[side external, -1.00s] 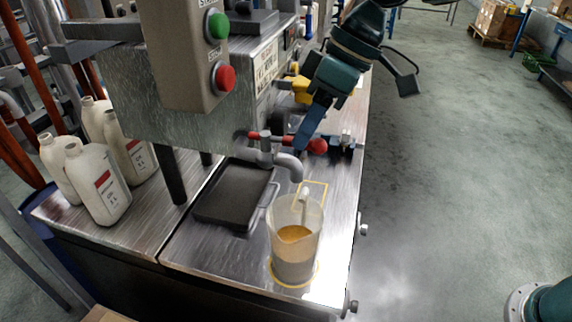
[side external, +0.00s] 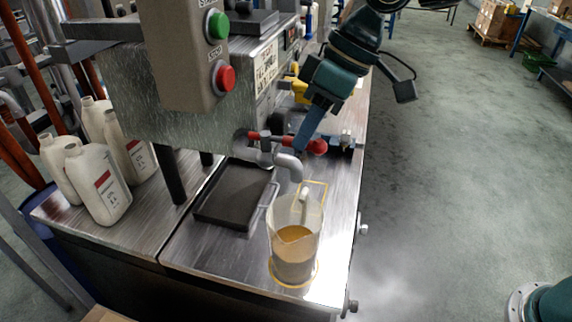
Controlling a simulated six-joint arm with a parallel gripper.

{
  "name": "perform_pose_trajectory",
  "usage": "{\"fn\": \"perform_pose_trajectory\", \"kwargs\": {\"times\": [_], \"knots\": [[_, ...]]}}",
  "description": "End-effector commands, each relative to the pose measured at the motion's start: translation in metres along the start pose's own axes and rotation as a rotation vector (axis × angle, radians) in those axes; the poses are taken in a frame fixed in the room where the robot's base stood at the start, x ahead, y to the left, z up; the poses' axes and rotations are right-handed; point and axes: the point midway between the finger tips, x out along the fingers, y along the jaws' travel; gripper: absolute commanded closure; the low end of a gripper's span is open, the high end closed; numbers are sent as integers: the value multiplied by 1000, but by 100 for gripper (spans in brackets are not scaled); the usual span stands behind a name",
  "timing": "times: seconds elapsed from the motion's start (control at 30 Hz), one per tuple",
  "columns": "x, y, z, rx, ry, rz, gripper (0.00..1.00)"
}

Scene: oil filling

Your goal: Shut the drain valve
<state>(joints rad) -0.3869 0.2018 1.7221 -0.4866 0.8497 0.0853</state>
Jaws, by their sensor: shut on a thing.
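The drain valve (side external: 266,146) has a grey spout (side external: 292,166) that bends down above the jug. Its red handle (side external: 318,147) lies crosswise, roughly level, with a red knob at the right end. My gripper (side external: 301,146) reaches down from the upper right and is shut on the red handle near this knob; the fingertips partly hide the bar. A clear jug (side external: 311,222) with a pale handle stands upright under the spout on a yellow ring mark. It holds tan liquid (side external: 295,250) in its lower part. I see no clear stream from the spout.
A dark tray (side external: 232,195) with a wire handle lies left of the jug. Several white bottles (side external: 100,185) stand at the left. A control box (side external: 182,60) with green and red buttons hangs above. The metal bench edge is close on the jug's right.

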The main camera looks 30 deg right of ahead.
Motion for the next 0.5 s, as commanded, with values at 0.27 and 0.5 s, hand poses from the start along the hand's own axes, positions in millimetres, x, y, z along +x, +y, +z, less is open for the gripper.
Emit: {"fn": "perform_pose_trajectory", "kwargs": {"times": [0.27,0.5], "knots": [[1,-8,0,90,22,37,100],[3,-20,0,248,57,102,100]]}}
